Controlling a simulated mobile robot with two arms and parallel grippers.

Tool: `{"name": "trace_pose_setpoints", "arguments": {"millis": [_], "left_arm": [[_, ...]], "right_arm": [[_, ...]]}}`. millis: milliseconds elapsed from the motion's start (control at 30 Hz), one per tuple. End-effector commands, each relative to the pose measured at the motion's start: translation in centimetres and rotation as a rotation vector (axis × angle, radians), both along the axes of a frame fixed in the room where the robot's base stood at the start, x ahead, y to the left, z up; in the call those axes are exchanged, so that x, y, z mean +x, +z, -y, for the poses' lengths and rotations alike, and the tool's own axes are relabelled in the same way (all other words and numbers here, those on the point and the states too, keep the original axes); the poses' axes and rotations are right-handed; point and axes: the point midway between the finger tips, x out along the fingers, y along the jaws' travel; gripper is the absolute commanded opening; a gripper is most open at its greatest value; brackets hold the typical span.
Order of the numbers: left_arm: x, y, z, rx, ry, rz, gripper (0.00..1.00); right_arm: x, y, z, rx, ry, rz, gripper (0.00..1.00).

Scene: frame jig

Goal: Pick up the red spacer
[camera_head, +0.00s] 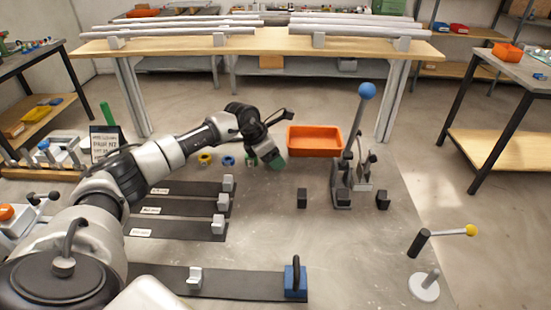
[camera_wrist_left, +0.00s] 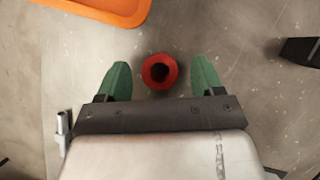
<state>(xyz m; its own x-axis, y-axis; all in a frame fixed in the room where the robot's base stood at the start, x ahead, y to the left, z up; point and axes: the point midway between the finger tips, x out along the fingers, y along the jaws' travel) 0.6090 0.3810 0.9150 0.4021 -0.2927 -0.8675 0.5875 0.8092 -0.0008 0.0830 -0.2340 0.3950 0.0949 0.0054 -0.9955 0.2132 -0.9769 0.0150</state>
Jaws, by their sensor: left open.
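The red spacer (camera_wrist_left: 159,87) is a short round ring with a dark hole, seen from above in the left wrist view. It lies between the two green fingertips of my left gripper (camera_wrist_left: 161,76), with a gap on each side. In the head view my left gripper (camera_head: 276,161) points down toward the grey work surface, and I cannot make out the red spacer there. The left gripper is open and empty. My right gripper does not show.
An orange bin (camera_head: 315,141) stands just behind the gripper. A blue-knobbed clamp (camera_head: 367,91) and black blocks (camera_head: 302,198) are to the right. Dark strips with grey stops (camera_head: 228,184) lie in front.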

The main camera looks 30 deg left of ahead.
Motion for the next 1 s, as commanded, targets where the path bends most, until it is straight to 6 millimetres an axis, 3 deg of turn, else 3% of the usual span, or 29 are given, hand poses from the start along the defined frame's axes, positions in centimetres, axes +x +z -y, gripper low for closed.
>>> {"name": "trace_pose_setpoints", "arguments": {"millis": [267,600,1000], "left_arm": [[0.16,-0.38,0.13,0.000,-0.001,0.000,0.67],[0.16,-0.33,0.12,0.001,0.000,0.001,0.15],[0.23,0.49,0.08,0.000,0.000,0.004,0.14]], "right_arm": [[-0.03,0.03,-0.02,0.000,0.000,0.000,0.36],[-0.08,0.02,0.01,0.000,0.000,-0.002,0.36],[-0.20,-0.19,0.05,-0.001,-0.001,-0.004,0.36]]}}
